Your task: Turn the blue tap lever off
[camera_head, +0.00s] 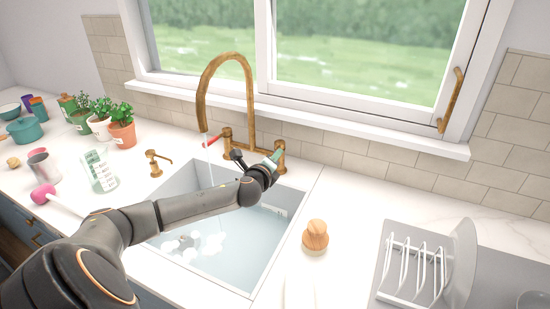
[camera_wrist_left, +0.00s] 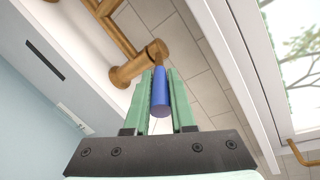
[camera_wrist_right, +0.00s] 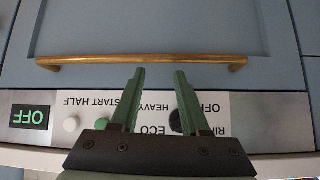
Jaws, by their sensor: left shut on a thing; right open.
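The brass tap (camera_head: 251,95) stands behind the sink (camera_head: 262,238), and a thin stream of water (camera_head: 208,152) falls from its spout. Its red lever (camera_head: 212,142) points out to the left. The blue lever (camera_wrist_left: 161,98) sits between the fingers of my left gripper (camera_wrist_left: 160,76), which is shut on it; its brass stem runs to the tap's valve (camera_wrist_left: 150,56). In the head view my left gripper (camera_head: 273,159) is at the tap's right valve and hides the blue lever. My right gripper (camera_wrist_right: 160,72) is open and empty, outside the head view.
Foam (camera_head: 195,243) floats in the sink. A wooden-topped brush (camera_head: 315,235) and a dish rack (camera_head: 415,265) stand to the right. A small brass dispenser (camera_head: 156,163) and potted plants (camera_head: 122,130) are to the left. A brass handle (camera_wrist_right: 140,62) and labelled panel lie before my right gripper.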

